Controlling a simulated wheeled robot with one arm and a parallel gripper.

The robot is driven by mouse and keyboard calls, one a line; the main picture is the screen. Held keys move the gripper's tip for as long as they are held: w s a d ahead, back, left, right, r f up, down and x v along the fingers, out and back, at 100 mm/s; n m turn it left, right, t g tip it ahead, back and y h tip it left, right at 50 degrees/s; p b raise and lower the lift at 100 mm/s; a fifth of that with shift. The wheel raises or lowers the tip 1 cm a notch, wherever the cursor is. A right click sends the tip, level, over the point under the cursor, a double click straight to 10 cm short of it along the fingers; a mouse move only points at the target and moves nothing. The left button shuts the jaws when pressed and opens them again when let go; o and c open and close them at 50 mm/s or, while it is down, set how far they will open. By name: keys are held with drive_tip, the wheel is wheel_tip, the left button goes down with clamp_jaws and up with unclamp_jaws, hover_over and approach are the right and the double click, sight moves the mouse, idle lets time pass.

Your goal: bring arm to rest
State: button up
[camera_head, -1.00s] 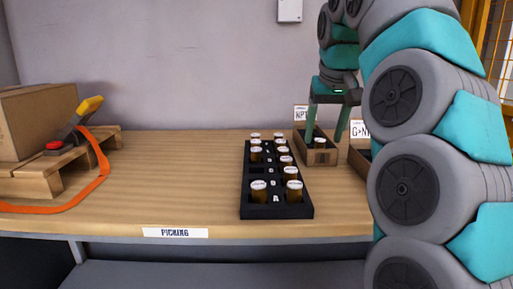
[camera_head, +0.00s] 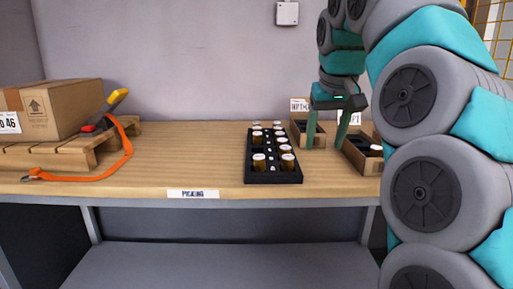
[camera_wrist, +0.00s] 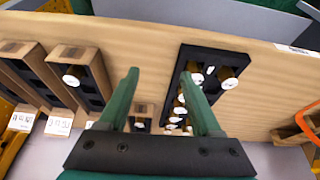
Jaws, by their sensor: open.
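My gripper (camera_head: 325,138) is open and empty in the head view, its two green fingers pointing down above the wooden bins at the right of the bench. In the wrist view the fingers of my gripper (camera_wrist: 166,105) stand apart with nothing between them. The black rack (camera_head: 273,178) holds several brown, white-capped parts in two columns, just left of my gripper.
A wooden bin (camera_head: 298,137) and another bin (camera_head: 358,160) with labels stand at the right. A cardboard box (camera_head: 60,108) rests on a small pallet (camera_head: 40,160) at the left with an orange strap (camera_head: 110,165). The bench between pallet and rack is clear.

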drive_tip(key=s+f+g, duration=0.6)
drive_tip(key=s+f, duration=2.7)
drive_tip(key=s, duration=0.1)
drive_tip(key=shift+s+d, duration=0.3)
drive_tip(key=shift+d, duration=0.05)
